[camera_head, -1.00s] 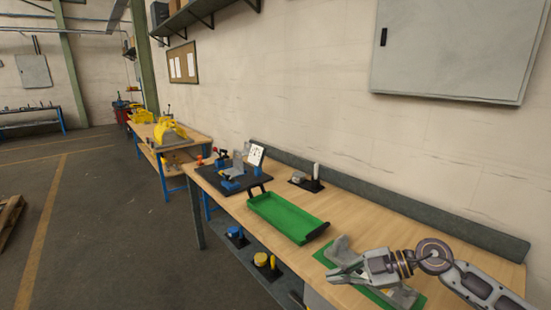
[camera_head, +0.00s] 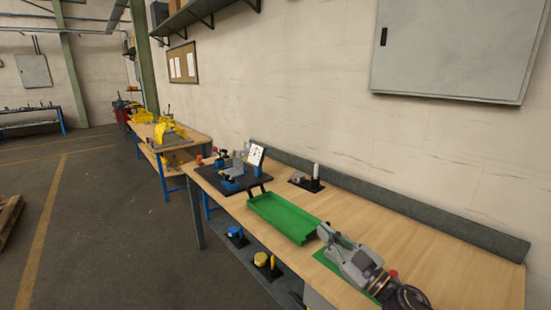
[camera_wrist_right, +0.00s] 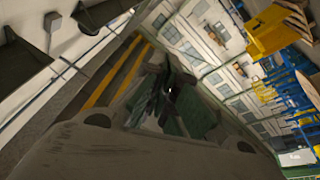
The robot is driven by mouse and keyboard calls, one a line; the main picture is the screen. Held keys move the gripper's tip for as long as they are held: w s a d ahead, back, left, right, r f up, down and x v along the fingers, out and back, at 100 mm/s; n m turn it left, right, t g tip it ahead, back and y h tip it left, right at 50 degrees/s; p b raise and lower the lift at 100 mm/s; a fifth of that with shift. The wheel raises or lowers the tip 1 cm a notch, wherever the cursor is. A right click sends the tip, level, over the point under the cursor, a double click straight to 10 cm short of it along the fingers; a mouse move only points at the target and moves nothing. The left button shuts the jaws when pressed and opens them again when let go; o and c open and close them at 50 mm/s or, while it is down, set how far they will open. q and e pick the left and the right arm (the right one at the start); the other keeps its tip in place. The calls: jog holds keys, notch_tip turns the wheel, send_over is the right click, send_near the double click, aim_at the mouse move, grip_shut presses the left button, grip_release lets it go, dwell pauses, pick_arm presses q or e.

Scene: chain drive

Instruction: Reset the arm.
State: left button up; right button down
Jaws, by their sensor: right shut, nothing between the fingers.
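My right gripper (camera_head: 324,233) is over the front right of the wooden workbench, above the green mat (camera_head: 328,262) and beside the right end of the green tray (camera_head: 285,220). It is shut with nothing held, and its arm comes in from the lower right. In the right wrist view the shut, dark fingers (camera_wrist_right: 170,92) show in the middle, with the tilted room behind them. The grey part on the mat is largely hidden behind the gripper. My left gripper is not in view.
A dark board (camera_head: 230,182) with blue and grey fixtures stands left of the tray. A black stand with a white post (camera_head: 316,171) is near the wall. The wooden bench top (camera_head: 440,262) is clear at right. A grey cabinet (camera_head: 450,50) hangs on the wall.

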jog(key=s+d+f+m+g+h, duration=0.2)
jog(key=d+f+m+h, duration=0.45)
jog(key=f, duration=0.25)
jog(key=s+d+f+m+g+h, duration=0.1)
jog(key=s+d+f+m+h, duration=0.2)
jog(key=d+f+m+h, duration=0.4)
jog(key=s+a+f+n+g, duration=0.1)
jog(key=s+a+f+g, duration=0.1)
jog(key=s+f+g, duration=0.45)
jog(key=s+a+f+n+g, duration=0.1)
jog(key=s+a+f+g, duration=0.15)
jog(key=s+f, duration=0.7)
jog(key=s+f+g, duration=0.1)
jog(key=s+f, duration=0.2)
jog(key=f, duration=1.2)
jog(key=s+f+g, duration=0.1)
jog(key=s+f, duration=0.1)
jog(key=f, duration=1.4)
jog(key=s+d+f, duration=0.2)
jog(key=s+f, duration=0.8)
jog(key=s, duration=0.1)
jog(key=s+d+f+g, duration=0.1)
jog(key=s+d+f, duration=0.1)
jog(key=s+f, duration=0.7)
jog(key=shift+s+d+f+n, duration=0.15)
jog(key=shift+s+f+n, duration=0.25)
jog(key=shift+s, duration=0.85)
